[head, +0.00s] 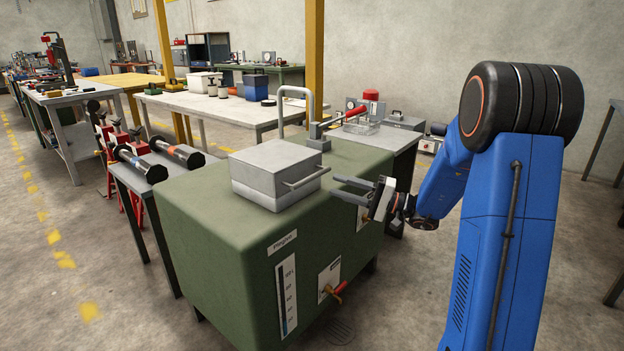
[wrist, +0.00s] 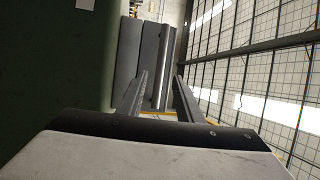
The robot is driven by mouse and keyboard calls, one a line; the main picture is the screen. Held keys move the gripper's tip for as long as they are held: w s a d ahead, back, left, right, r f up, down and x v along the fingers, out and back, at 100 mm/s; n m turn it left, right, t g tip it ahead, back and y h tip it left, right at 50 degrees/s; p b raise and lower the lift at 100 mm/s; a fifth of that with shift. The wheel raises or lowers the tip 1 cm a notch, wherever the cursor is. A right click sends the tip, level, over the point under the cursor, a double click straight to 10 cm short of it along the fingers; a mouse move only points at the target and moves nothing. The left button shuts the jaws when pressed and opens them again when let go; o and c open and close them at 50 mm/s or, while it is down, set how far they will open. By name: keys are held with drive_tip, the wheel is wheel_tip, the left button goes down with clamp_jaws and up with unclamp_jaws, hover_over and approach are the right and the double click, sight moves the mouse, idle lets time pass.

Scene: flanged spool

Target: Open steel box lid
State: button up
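The grey steel box (head: 268,172) sits on top of the green tank, and its lid (head: 275,158) lies shut. A bar handle (head: 306,177) sticks out from the lid's front side. My gripper (head: 335,186) is to the right of the handle, with its fingers pointing at the box. In the wrist view the fingers (wrist: 161,76) are spread apart and the handle bar (wrist: 168,50) shows in line with the gap between them. The box's grey side (wrist: 128,55) lies beyond. Contact with the handle is not seen.
The green tank (head: 215,235) has a gauge and a red-handled valve (head: 338,290) on its front. A bent grey pipe (head: 281,110) rises behind the box. A side table with dark cylinders (head: 187,155) stands at left. Floor in front is clear.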

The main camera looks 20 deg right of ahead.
sight(312, 178)
drive_tip(key=x, duration=0.9)
drive_tip(key=shift+w+a, duration=0.1)
drive_tip(key=shift+a, duration=0.1)
clamp_jaws()
